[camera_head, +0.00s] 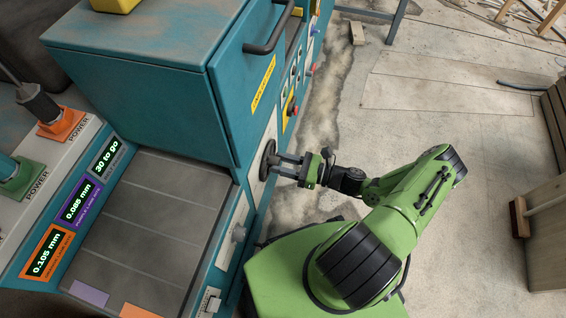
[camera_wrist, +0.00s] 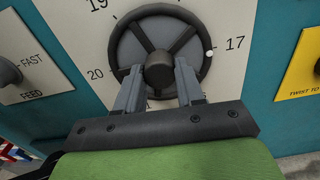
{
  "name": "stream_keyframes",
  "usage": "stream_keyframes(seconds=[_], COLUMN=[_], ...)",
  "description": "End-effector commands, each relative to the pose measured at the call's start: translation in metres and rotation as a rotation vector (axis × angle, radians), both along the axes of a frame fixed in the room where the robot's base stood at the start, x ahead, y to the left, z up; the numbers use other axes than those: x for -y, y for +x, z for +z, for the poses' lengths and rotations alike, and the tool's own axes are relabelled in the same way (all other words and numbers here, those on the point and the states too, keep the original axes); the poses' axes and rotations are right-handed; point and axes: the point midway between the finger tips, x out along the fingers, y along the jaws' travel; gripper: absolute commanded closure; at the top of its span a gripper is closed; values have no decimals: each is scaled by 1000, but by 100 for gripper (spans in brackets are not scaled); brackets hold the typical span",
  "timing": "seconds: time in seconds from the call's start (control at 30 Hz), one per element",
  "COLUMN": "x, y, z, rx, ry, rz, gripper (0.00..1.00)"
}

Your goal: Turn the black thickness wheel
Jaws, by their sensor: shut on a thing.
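The black thickness wheel (camera_head: 267,160) is mounted on the side panel of the teal machine, facing right in the head view. In the wrist view the wheel (camera_wrist: 184,22) has spokes, a dark central hub (camera_wrist: 159,68) and a small white dot on its rim near the number 17. The dial numbers 17, 19 and 20 show around it. My gripper (camera_head: 280,165) reaches the wheel from the right. In the wrist view its two grey fingers (camera_wrist: 159,85) lie on either side of the hub and are shut on it. The lower part of the wheel is hidden behind the fingers.
A feed knob (camera_wrist: 8,72) is left of the wheel, and a yellow plate with a dark knob (camera_wrist: 302,70) is right. The machine (camera_head: 130,75) has a handle (camera_head: 272,32) above the wheel. Open concrete floor (camera_head: 440,110) lies to the right, with a wooden crate (camera_head: 548,235).

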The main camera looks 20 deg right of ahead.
Motion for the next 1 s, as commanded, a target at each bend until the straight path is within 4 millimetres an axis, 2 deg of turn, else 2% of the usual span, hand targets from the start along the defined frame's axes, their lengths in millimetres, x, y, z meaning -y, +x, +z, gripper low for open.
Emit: stream_keyframes(seconds=[0.43,0.47,0.6,1.0], x=[1,1,0,0], y=[-1,-1,0,0], z=[-2,-2,-2,0], rx=[-13,-12,-10,-8], ry=[1,0,3,3], rz=[-1,0,0,0], gripper=[93,58,37,37])
